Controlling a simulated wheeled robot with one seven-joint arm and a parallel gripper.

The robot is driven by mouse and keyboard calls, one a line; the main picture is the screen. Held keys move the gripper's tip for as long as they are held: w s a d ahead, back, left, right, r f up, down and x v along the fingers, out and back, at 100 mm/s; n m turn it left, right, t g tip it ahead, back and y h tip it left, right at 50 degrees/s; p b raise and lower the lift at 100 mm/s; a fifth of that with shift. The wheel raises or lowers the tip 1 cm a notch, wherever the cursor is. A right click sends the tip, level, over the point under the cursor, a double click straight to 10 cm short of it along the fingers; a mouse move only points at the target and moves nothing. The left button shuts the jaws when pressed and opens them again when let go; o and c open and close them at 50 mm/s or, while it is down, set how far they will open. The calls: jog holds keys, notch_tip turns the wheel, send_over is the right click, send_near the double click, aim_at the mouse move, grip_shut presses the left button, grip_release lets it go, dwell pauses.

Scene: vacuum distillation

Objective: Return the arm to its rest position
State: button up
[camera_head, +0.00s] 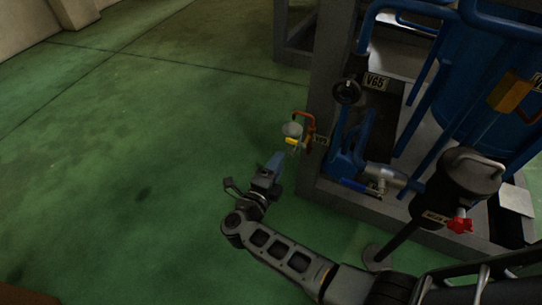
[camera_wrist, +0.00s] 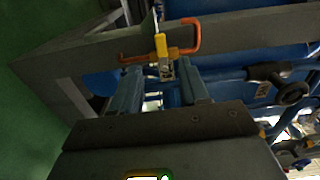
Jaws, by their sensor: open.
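My gripper (camera_head: 275,162) is at the end of my extended arm, left of the blue equipment skid in the head view. In the wrist view my gripper (camera_wrist: 160,88) shows two blue fingers held apart. A small fitting with a yellow handle (camera_wrist: 161,46) and a pale label tag (camera_wrist: 166,70) lies ahead, seen between the fingertips. An orange bent handle (camera_wrist: 185,35) is beside it. In the head view the yellow handle (camera_head: 292,141) and orange handle (camera_head: 304,122) are just beyond the fingertips. I cannot tell whether anything touches the fingers.
The skid's grey frame (camera_head: 322,85) stands at the right, with a blue tank (camera_head: 480,90), blue pipes and a black handwheel (camera_head: 347,91). A dark cylindrical device with a red knob (camera_head: 460,224) is near my arm. Green floor (camera_head: 130,150) is clear at the left.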

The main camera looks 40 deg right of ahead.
jog(key=s+a+r+n+t+y, duration=0.3)
jog(key=s+a+r+n+y, duration=0.3)
jog(key=s+n, duration=0.45)
jog(key=s+a+r+n+t+y, duration=0.3)
jog(key=s+r+n+y, duration=0.2)
jog(key=s+r+n, duration=0.45)
jog(key=s+a+r+n+t+y, duration=0.3)
jog(key=s+a+r+n+y, duration=0.25)
jog(key=s+n, duration=0.7)
notch_tip(320, 180, up, 23)
jog(key=s+p, duration=0.1)
jog(key=p, duration=2.1)
jog(key=shift+s+d+m+p, duration=0.35)
jog(key=shift+p, duration=0.05)
jog(key=shift+f+y, duration=0.1)
jog(key=shift+y, duration=0.15)
